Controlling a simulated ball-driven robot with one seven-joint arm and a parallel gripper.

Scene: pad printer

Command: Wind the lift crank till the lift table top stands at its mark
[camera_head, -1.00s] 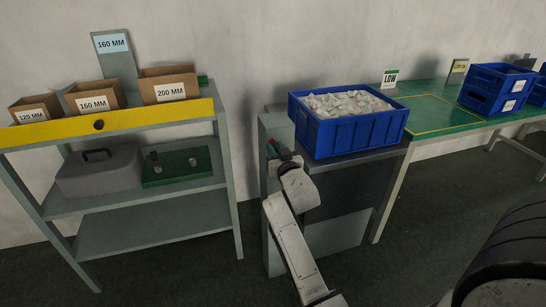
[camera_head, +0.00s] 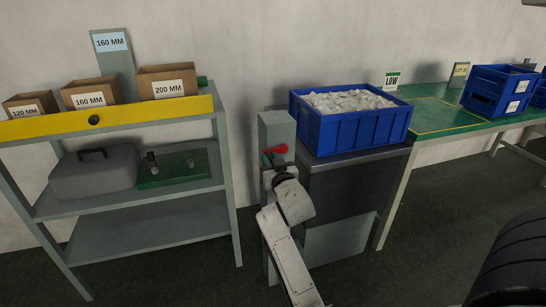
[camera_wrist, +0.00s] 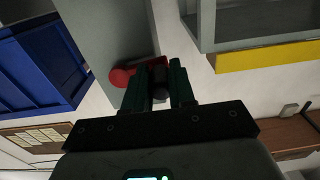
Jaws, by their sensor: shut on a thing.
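The lift table (camera_head: 360,163) has a dark flat top and stands in the middle of the head view, with a blue crate on it. A grey post (camera_head: 276,128) rises at its left side. The red lift crank (camera_head: 277,150) is on this post; its red arm also shows in the wrist view (camera_wrist: 124,75). My gripper (camera_head: 271,161) is at the crank. In the wrist view my gripper (camera_wrist: 160,78) has its dark green fingers closed on the crank's dark handle (camera_wrist: 160,84). I cannot make out the height mark.
The blue crate (camera_head: 352,134) is full of pale pieces. A shelf (camera_head: 150,228) with boxes stands to the left. Floor shows between shelf and lift.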

